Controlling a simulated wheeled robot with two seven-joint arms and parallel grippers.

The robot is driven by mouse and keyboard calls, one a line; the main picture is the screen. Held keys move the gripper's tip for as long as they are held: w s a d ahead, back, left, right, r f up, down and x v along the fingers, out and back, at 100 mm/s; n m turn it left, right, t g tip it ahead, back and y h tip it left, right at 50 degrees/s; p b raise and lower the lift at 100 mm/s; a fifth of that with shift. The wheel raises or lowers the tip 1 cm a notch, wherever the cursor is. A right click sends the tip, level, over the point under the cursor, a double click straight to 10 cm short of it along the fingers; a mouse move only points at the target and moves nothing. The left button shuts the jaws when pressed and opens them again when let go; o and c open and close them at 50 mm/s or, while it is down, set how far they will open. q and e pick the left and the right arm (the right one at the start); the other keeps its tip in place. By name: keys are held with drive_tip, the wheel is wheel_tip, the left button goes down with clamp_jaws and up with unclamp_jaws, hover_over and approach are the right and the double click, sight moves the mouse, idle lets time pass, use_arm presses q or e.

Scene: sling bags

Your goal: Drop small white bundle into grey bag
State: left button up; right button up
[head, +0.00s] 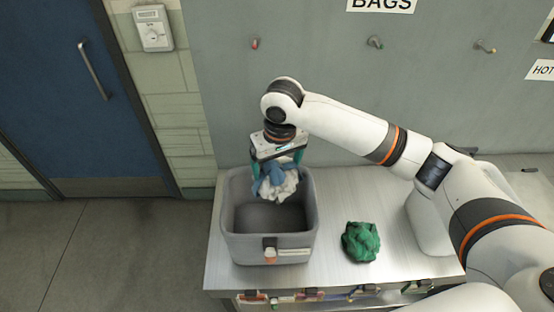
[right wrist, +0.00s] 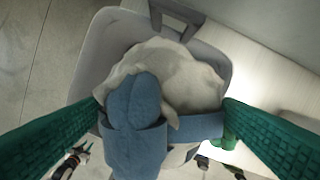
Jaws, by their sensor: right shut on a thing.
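The small white bundle (head: 277,186) hangs between the fingers of my right gripper (head: 277,168), with a blue strap around it. In the right wrist view the white bundle (right wrist: 178,75) and its blue strap (right wrist: 135,125) lie between the green fingers, which are shut on it. The grey bag (head: 232,245) stands open and upright on the bench below. The bundle is over the bag's mouth, near its back side. The bag's inside looks empty in the part that shows. In the right wrist view the bag's rim (right wrist: 90,60) shows around the bundle. My left gripper is not in view.
A green bundle (head: 361,242) lies on the metal bench (head: 335,200) to the right of the bag. Several hooks line the grey wall behind. A blue door (head: 85,90) is at the left. The bench between bag and green bundle is clear.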

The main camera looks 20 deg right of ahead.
drive_tip(key=o, duration=0.9)
drive_tip(key=shift+c, duration=0.2)
drive_tip(key=shift+o, duration=0.2)
drive_tip(key=r, duration=0.3)
drive_tip(key=r+b, duration=0.1)
drive_tip(key=r, duration=0.3)
drive_tip(key=s+r+b, duration=0.1)
drive_tip(key=r, duration=0.3)
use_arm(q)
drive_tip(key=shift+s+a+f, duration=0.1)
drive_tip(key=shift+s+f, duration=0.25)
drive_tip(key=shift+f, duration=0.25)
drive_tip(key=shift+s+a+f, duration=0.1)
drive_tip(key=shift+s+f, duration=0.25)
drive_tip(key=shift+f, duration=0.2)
use_arm(e)
drive_tip(key=shift+s+d+r, duration=0.1)
drive_tip(key=shift+s+r, duration=0.1)
drive_tip(key=shift+r, duration=0.25)
drive_tip(key=shift+f, duration=0.1)
